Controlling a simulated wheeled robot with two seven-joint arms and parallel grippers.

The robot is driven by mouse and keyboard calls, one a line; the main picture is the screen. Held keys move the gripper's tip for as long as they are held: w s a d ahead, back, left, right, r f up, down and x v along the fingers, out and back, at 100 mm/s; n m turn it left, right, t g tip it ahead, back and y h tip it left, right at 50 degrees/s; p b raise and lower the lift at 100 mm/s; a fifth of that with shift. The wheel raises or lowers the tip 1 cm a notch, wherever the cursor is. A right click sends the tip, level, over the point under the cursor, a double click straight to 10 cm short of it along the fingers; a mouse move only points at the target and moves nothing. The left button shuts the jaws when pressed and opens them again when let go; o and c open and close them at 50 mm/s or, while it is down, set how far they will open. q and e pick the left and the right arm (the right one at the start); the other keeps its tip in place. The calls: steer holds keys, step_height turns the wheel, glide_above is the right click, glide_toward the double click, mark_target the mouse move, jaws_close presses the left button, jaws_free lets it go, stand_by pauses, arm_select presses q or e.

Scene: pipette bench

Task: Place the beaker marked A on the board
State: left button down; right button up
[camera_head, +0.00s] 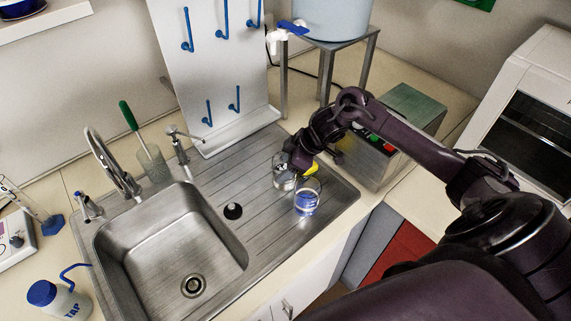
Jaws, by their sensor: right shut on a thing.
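My right gripper (296,163) reaches in from the right and is shut on a clear glass beaker (284,182), low over or on the ribbed steel draining board (262,225) beside the sink. A second glass beaker (306,201) with blue on it stands on the draining board, just in front and to the right. I cannot read a letter A on either beaker. The gripper hides the top of the held beaker. I cannot tell whether its base touches the steel. A white upright board with blue pegs (205,75) stands behind the sink. My left gripper is not in view.
The sink bowl (170,240) lies left of the draining board, with a black stopper (233,211) between. A steel box with buttons (372,158) stands close behind my right forearm. A wash bottle (58,299) stands at lower left. The draining board's front part is clear.

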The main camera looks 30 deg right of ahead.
steer(key=o, duration=1.1)
steer(key=shift+r, duration=0.1)
steer(key=b+v, duration=0.2)
steer(key=v, duration=1)
